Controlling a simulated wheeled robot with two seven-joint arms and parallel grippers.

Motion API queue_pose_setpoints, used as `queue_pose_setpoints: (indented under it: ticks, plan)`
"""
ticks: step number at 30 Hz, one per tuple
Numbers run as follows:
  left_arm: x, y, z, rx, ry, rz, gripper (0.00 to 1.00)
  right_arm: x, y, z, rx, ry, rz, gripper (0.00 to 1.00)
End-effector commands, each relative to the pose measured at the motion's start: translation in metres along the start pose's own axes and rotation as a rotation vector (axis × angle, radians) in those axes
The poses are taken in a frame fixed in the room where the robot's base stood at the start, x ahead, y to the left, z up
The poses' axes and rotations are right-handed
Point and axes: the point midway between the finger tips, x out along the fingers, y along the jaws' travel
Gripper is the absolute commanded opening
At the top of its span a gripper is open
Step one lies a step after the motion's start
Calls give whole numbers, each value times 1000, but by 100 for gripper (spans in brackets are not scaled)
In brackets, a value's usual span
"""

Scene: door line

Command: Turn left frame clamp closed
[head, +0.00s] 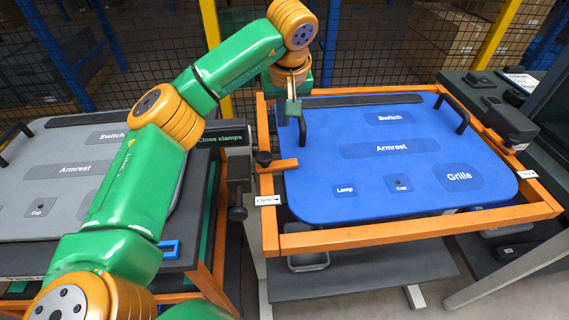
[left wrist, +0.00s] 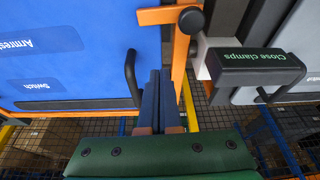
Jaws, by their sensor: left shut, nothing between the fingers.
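The left frame clamp (head: 284,166) is an orange bar with a black knob, on the left side of the orange frame. Its bar points inward and overlaps the left edge of the blue door panel (head: 330,185). In the left wrist view the clamp bar (left wrist: 160,15) and its black knob (left wrist: 191,21) show at the top. My left gripper (head: 292,112) is shut and empty above the panel's upper left corner, beside the black handle (head: 302,132) and apart from the clamp. Its fingers (left wrist: 160,85) point toward the clamp in the wrist view. My right gripper is out of view.
A dark post with a "Close clamps" sign (head: 222,139) stands just left of the frame. A grey panel (head: 60,150) lies on another stand at left. The orange frame (head: 400,232) surrounds the blue panel. A wire fence is behind; a dark bench stands at right.

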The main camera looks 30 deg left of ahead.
Motion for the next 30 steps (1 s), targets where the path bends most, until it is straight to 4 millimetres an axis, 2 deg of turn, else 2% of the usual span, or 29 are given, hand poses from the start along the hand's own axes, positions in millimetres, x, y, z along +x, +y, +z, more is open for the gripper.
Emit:
queue_pose_setpoints:
  ticks: [2, 14, 15, 21, 30]
  plan:
    - [8, -1, -1, 1, -3, -4, 0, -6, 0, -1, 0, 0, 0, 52]
    - [92, -1, -1, 1, -2, -5, 0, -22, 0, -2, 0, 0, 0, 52]
    - [84, 0, 6, 8, 0, -1, 0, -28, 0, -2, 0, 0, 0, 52]
    - [77, -1, 31, 3, 1, -2, 0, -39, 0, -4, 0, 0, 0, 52]
    - [78, 0, 37, 0, 1, -1, 0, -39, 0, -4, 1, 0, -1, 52]
